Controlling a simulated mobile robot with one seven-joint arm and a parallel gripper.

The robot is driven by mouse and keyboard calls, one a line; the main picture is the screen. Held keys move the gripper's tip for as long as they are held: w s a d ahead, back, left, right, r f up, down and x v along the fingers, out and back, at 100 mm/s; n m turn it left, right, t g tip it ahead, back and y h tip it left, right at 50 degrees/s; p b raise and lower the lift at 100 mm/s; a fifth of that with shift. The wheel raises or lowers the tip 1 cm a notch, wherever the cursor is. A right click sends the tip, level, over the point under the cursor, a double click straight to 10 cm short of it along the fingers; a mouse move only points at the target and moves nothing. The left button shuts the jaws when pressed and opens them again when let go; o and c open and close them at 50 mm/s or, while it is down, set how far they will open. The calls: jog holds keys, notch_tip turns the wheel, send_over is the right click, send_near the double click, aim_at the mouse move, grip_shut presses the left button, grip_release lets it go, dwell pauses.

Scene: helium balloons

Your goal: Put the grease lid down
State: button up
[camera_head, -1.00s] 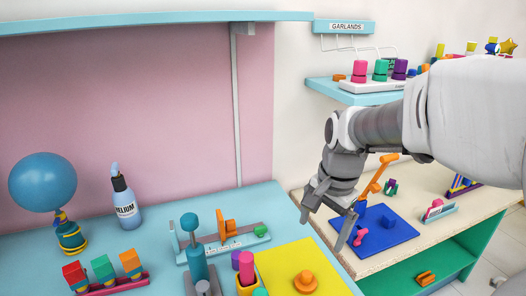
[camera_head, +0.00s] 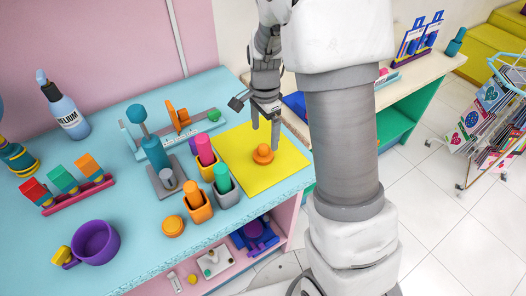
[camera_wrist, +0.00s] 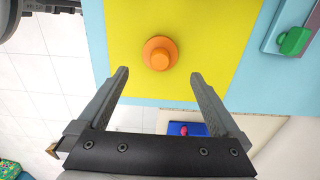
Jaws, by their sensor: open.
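An orange round lid with a knob on top (camera_head: 263,154) lies on the yellow mat (camera_head: 285,170) near the right edge of the blue table. It also shows in the wrist view (camera_wrist: 160,54), flat on the yellow mat (camera_wrist: 215,30) and just beyond my fingertips. My gripper (camera_head: 265,124) points down above the far side of the lid, open and empty. In the wrist view my two fingers (camera_wrist: 159,74) are spread wide, with nothing between them, and the lid is apart from both. I cannot tell for sure that this is the grease lid.
Left of the mat stand an orange cup (camera_head: 199,209), a grey cup (camera_head: 226,194) and a teal-topped stand (camera_head: 155,152). A purple bowl (camera_head: 95,243), an orange disc (camera_head: 172,227) and a helium bottle (camera_head: 65,110) are further left.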

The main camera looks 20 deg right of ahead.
aim_at(263, 147)
jog(key=f, duration=0.7)
jog(key=shift+s+a+f, duration=0.1)
jog(key=shift+a+f, duration=0.15)
jog(key=shift+r, duration=0.1)
jog(key=c, duration=1.4)
